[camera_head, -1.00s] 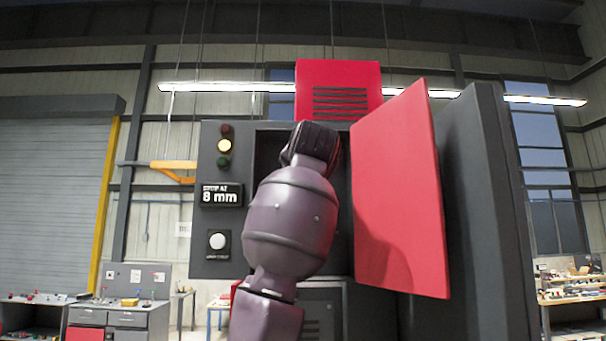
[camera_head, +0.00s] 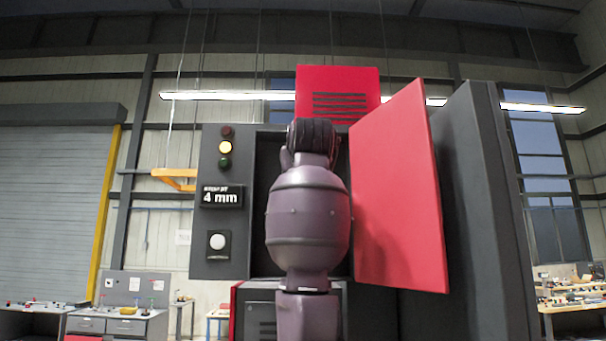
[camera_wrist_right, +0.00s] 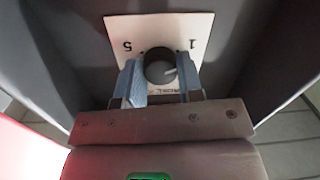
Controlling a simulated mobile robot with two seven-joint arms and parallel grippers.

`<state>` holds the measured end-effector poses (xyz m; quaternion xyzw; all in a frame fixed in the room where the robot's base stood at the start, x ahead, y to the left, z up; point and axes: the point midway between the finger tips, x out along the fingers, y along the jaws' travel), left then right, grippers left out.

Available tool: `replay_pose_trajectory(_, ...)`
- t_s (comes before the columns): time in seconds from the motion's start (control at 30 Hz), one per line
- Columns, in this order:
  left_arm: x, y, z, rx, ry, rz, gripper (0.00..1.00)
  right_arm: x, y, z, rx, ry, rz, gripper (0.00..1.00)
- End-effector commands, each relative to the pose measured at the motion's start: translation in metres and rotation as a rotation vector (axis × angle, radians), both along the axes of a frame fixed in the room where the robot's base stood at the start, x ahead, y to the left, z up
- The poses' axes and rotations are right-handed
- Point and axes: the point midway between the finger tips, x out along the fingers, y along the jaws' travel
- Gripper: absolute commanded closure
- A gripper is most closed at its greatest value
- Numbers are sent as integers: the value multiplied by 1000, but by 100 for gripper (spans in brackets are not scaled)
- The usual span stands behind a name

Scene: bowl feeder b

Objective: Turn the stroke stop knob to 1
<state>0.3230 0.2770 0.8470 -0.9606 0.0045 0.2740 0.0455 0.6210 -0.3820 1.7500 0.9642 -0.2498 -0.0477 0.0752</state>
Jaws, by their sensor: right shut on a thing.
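The stroke stop knob (camera_wrist_right: 160,70) is a dark round knob with a pale pointer line, seen in the right wrist view on a white scale plate (camera_wrist_right: 185,30). The plate shows a 1 and a 5, upside down in this view. The pointer lies toward the side of the 1 but is not aimed straight at the numeral. My right gripper (camera_wrist_right: 161,78) has its blue fingers on both sides of the knob, shut on it. In the head view my right arm hides the knob. The display (camera_head: 221,196) reads 4 mm. My left gripper is not in view.
The red cabinet door (camera_head: 398,190) stands open close to the right of my arm. Grey cabinet walls surround the plate.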

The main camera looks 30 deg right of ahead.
Motion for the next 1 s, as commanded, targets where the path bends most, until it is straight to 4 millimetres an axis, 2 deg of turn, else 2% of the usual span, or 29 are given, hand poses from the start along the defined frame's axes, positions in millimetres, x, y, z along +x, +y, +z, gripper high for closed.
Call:
replay_pose_trajectory(0.3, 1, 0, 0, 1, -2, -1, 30, 0, 0, 0, -82, 51, 0, 89)
replay_pose_trajectory(0.77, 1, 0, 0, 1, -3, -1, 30, 0, 0, 0, -93, 57, 0, 89)
replay_pose_trajectory(0.8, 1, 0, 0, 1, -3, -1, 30, 0, 0, 0, -93, 57, 0, 63)
replay_pose_trajectory(0.93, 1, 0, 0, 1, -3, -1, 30, 0, 0, 0, -92, 57, 0, 43)
replay_pose_trajectory(1.0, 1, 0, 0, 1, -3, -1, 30, 0, 0, 0, -92, 57, 0, 40)
